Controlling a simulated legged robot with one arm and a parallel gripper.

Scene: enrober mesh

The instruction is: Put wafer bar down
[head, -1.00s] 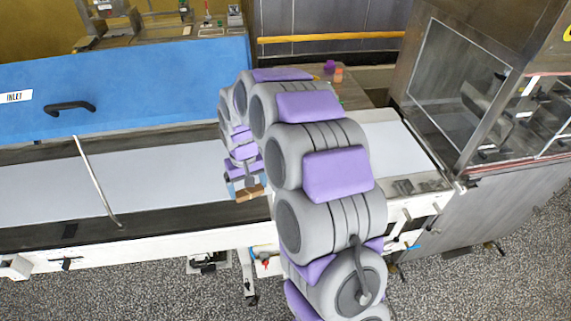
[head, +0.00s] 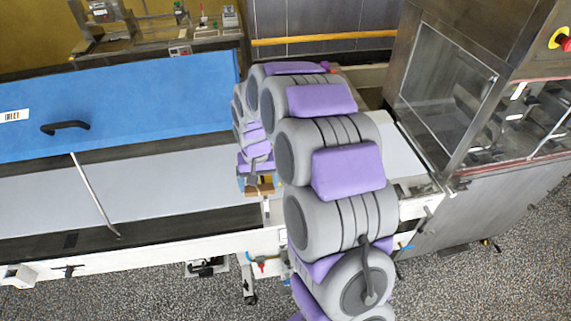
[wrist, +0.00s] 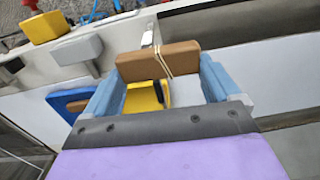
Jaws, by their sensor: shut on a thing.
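The wafer bar (wrist: 158,62) is a brown block with a pale band around its middle. In the wrist view it lies crosswise between the blue fingers of my gripper (wrist: 160,75), which is shut on it. In the head view my gripper (head: 256,183) hangs low near the front edge of the conveyor, left of my arm, with the brown wafer bar (head: 261,190) at its tip. The pale conveyor belt (head: 170,190) runs beneath and to the left. I cannot tell whether the bar touches anything below it.
A blue cover (head: 130,100) with a black handle stands behind the belt. A thin metal rod (head: 95,195) crosses the belt on the left. A steel cabinet (head: 440,90) stands at the right.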

